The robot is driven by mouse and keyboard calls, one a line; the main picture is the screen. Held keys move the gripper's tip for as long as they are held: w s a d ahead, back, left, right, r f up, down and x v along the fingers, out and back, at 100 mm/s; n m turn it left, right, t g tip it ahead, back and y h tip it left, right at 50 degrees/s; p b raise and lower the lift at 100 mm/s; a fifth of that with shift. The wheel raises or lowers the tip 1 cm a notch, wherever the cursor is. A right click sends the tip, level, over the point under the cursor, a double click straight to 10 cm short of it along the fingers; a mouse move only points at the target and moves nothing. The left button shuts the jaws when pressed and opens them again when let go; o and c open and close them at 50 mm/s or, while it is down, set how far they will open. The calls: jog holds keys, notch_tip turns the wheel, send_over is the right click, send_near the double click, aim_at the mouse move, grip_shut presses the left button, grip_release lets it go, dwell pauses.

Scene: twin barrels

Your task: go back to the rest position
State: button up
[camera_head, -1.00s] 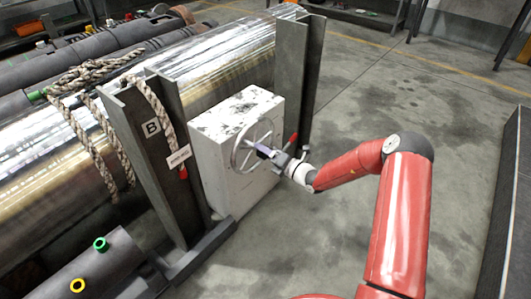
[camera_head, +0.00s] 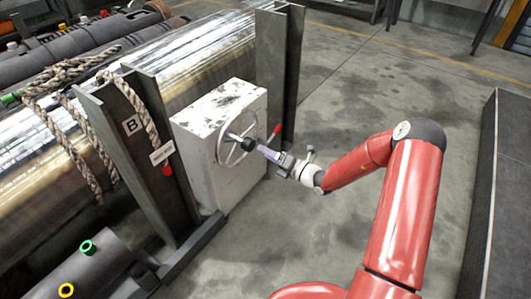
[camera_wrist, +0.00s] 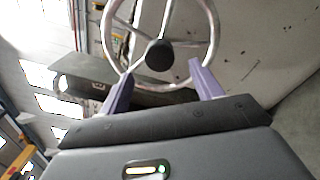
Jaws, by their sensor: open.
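My gripper (camera_head: 264,151) is in front of the handwheel on the white box, with its purple fingers pointing at the wheel. In the wrist view my gripper (camera_wrist: 160,85) is open, its two fingers wide apart with nothing between them. The handwheel (camera_wrist: 210,50) shows beyond the fingertips, with its dark knob (camera_wrist: 159,55) between them in the picture. In the head view the handwheel (camera_head: 221,150) is on the front face of the white box (camera_head: 200,125). The gripper appears apart from the wheel rim.
A red-tipped lever (camera_head: 276,131) sits beside the wheel. Dark steel posts (camera_head: 279,75) flank the white box, and a large shiny barrel (camera_head: 40,150) lies behind. A dark slab (camera_head: 500,180) stands at the right. The floor (camera_head: 340,90) between is clear.

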jog(key=s+a+r+n+g+h, duration=0.2)
jog(key=s+r+n+g, duration=0.4)
jog(key=s+n, duration=0.4)
jog(key=s+a+r+n+g+h, duration=0.15)
jog(key=s+r+n+g, duration=0.25)
jog(key=s+r+n, duration=0.6)
jog(key=s+d+r+n+t+h, duration=0.2)
jog(key=s+d+r+n+h, duration=0.2)
jog(key=s+d+n, duration=0.3)
jog(key=s+d+r+n+t+h, duration=0.2)
jog(key=s+d+r+n+h, duration=0.3)
jog(key=n, duration=0.5)
jog(key=s+d+h, duration=0.2)
jog(key=s+d, duration=0.1)
jog(key=shift+s+t, duration=0.3)
